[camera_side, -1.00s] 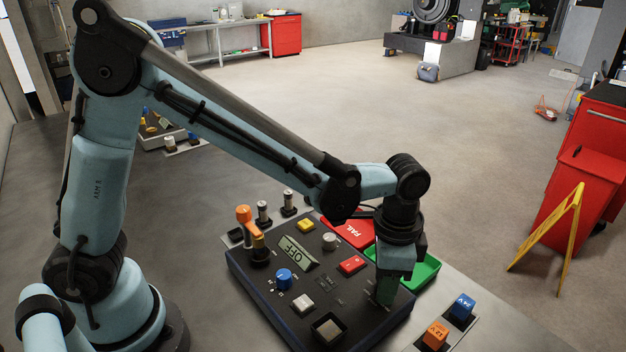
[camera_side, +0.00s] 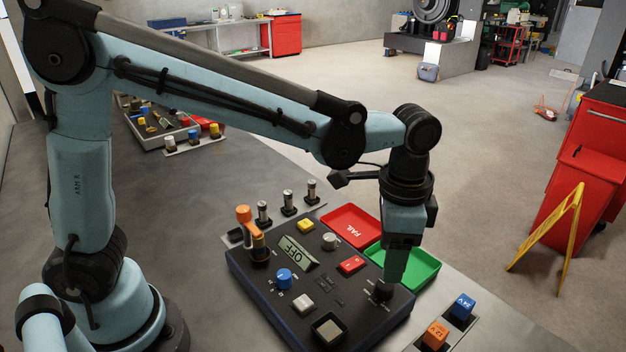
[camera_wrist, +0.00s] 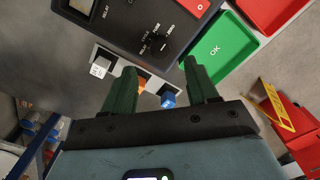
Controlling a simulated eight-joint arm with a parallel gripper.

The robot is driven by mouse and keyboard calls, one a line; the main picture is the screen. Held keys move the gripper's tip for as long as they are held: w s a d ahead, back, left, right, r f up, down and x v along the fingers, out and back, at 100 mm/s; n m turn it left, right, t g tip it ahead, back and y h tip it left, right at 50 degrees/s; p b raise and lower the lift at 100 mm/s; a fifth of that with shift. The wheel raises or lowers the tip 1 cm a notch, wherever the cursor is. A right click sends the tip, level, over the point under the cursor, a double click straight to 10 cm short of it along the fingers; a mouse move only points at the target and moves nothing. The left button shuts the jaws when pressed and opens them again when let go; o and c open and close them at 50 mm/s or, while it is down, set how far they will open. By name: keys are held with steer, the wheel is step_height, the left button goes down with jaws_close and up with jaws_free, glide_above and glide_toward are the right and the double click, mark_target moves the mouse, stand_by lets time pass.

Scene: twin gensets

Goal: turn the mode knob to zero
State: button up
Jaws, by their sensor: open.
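The dark round mode knob (camera_side: 381,291) stands on the right corner of the black panel (camera_side: 262,300). In the wrist view the knob (camera_wrist: 156,44) has small white labels around it, too small to read surely. Which label its pointer faces I cannot tell. My gripper (camera_side: 392,282) points down just above the knob in the side view. In the wrist view my gripper (camera_wrist: 160,66) has its two green fingers apart, with the knob beyond their tips and nothing between them.
A green OK tray (camera_side: 425,265) and a red FAIL tray (camera_side: 350,222) adjoin the panel. A blue knob (camera_side: 284,278), a grey knob (camera_side: 329,240), a red button (camera_side: 351,264) and an orange-topped lever (camera_side: 246,225) stand on it. Orange (camera_side: 435,335) and blue (camera_side: 462,306) blocks stand to the right.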

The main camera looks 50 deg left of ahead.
steer(key=shift+r, duration=2.75)
steer(key=s+a+f+n+t, duration=0.1)
steer(key=s+a+n+t, duration=0.2)
steer(key=a, duration=0.6)
steer(key=s+a+f+n+t, duration=0.2)
steer(key=s+a+n+t, duration=0.2)
steer(key=a+n, duration=0.2)
steer(key=a, duration=0.2)
steer(key=shift+a, duration=0.4)
